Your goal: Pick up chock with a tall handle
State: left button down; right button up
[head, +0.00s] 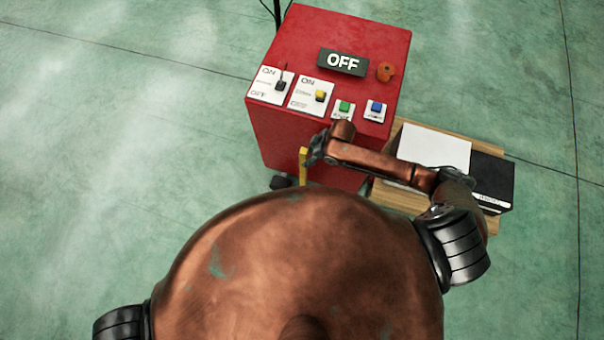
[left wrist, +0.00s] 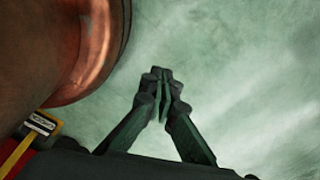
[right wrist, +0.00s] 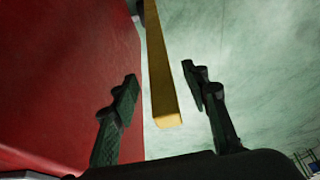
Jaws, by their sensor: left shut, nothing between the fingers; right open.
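The chock's tall yellow handle (head: 302,165) stands beside the left front of the red control box in the head view. A dark block (head: 281,182), apparently the chock's base, shows on the floor by it. My right gripper (head: 316,150) is at the handle's top. In the right wrist view, the yellow handle (right wrist: 160,75) rises between the spread fingers of my right gripper (right wrist: 160,84), with gaps visible on both sides. My left gripper (left wrist: 162,85) is shut and empty over bare floor in the left wrist view; the head view does not show it.
The red control box (head: 280,140) stands close beside the handle and right gripper, with switches and an OFF sign (head: 342,62) on top. A wooden pallet (head: 400,199) bearing white and black boxes lies right of it. Green floor (head: 120,110) is clear at left.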

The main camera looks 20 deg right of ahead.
jog(key=b+x, duration=0.1)
jog(key=x, duration=0.5)
jog(key=shift+w+a+f, duration=0.1)
jog(key=shift+w+f, duration=0.05)
jog(key=shift+c, duration=0.6)
jog(key=c, duration=1)
pick_arm(q)
jog(key=shift+w+d+f, duration=0.15)
jog(key=shift+w+f, duration=0.25)
jog(key=shift+w, duration=0.1)
pick_arm(e)
grip_shut()
